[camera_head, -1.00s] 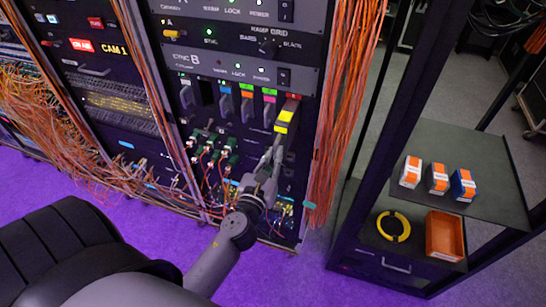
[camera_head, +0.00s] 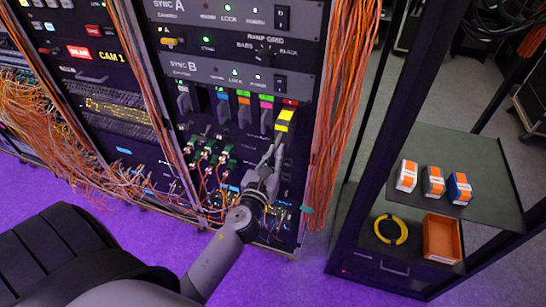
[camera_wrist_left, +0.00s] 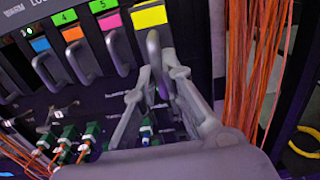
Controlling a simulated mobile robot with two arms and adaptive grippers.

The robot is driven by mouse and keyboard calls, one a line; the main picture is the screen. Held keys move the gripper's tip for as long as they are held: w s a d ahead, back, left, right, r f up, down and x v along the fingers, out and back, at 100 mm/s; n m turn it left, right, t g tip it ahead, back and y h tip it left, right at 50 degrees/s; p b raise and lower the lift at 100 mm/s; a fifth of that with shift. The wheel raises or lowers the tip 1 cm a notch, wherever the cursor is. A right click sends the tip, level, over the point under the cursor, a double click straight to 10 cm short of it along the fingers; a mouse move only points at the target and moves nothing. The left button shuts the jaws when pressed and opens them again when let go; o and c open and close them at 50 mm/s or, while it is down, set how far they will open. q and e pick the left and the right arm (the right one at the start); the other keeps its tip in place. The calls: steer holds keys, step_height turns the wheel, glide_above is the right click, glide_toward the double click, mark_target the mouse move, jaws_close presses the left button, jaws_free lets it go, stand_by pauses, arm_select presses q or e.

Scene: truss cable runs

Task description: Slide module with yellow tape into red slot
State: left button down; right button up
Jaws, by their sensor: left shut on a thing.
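The module with yellow tape (camera_head: 284,119) sits below the red label (camera_head: 291,102) at the right end of the module row, in line with the red slot. Its yellow face also shows at the top of the left wrist view (camera_wrist_left: 150,15). My left gripper (camera_head: 275,147) is shut on the module's grey handle (camera_wrist_left: 154,52). The slot's opening is hidden behind the module, so I cannot tell how deep the module sits.
Other modules, with blue, orange (camera_wrist_left: 73,34) and pink tape (camera_wrist_left: 110,19), stand to the left. Green connectors (camera_head: 210,155) with cables are lower left. Orange cable bundles (camera_head: 335,110) hang close on the right. A shelf (camera_head: 470,160) with small boxes stands farther right.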

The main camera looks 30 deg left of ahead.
mark_target(284, 135)
arm_select(q)
steer(key=shift+x, duration=2.45)
steer(key=shift+r, duration=0.1)
steer(key=shift+x, duration=1.55)
steer(key=shift+w, duration=0.25)
steer(key=c, duration=1.7)
jaws_free()
steer(key=shift+w, duration=0.15)
steer(key=shift+o, duration=0.5)
